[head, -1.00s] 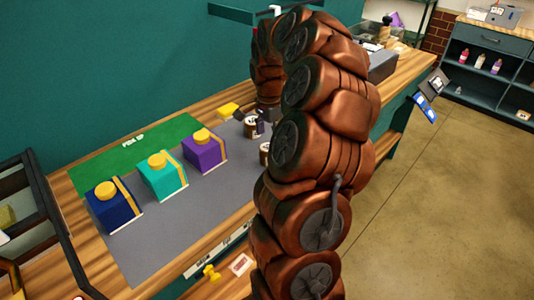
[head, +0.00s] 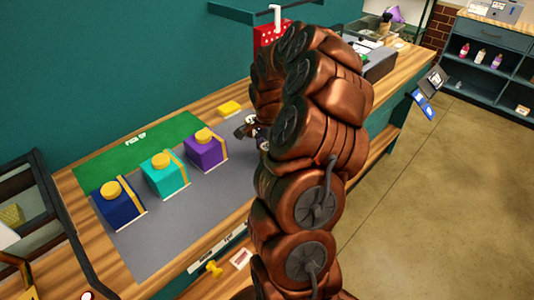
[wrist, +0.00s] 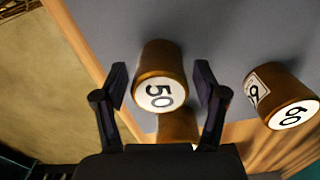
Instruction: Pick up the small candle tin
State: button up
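In the wrist view, a brown candle tin with a white top reading 50 (wrist: 160,78) stands between the two fingers of my gripper (wrist: 160,84). The gripper is open, with a visible gap on each side of the tin. A second brown tin, its top reading 60 (wrist: 282,100), stands to the right, outside the fingers. Part of another brown tin (wrist: 178,127) shows just below the 50 tin, mostly hidden. In the head view my gripper (head: 248,128) is low over the grey mat, and my arm hides most of the tins.
Navy (head: 117,204), teal (head: 164,176) and purple (head: 205,150) boxes with yellow tops stand on the grey mat (head: 190,215) to the left. A red box (head: 268,36) stands farther back. The counter's front edge runs close by.

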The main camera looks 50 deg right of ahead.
jog(key=c, duration=1)
jog(key=shift+r, duration=0.1)
